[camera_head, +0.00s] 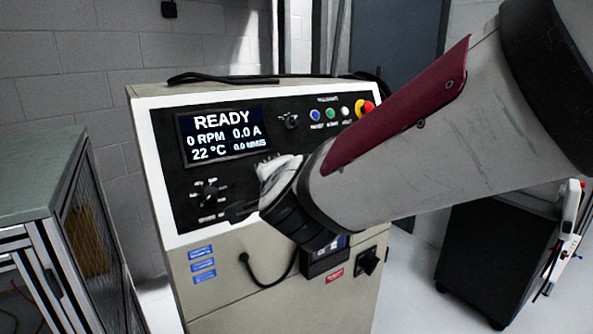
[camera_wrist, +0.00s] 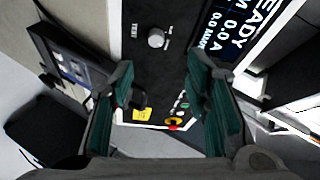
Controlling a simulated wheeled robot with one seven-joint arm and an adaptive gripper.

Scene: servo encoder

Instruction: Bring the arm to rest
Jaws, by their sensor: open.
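My arm reaches in from the right in the head view, and its end hides part of the control cabinet (camera_head: 153,190). My gripper (camera_wrist: 158,90) is open and empty in the wrist view, its two green-padded fingers apart in front of the black panel. The display (camera_head: 222,137) reads READY, 0 RPM, 0.0 A and 22 °C. In the wrist view a grey knob (camera_wrist: 156,38) shows beyond the gap between the fingers, and the red and yellow button (camera_wrist: 174,124) lies lower between them. I cannot tell how far the fingertips are from the panel.
A bench with mesh sides (camera_head: 40,180) stands at the left. A black cable (camera_head: 262,283) loops on the cabinet front, near a black rotary switch (camera_head: 369,260). A dark wheeled case (camera_head: 490,255) stands behind at the right. Clear floor (camera_head: 400,285) lies between cabinet and case.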

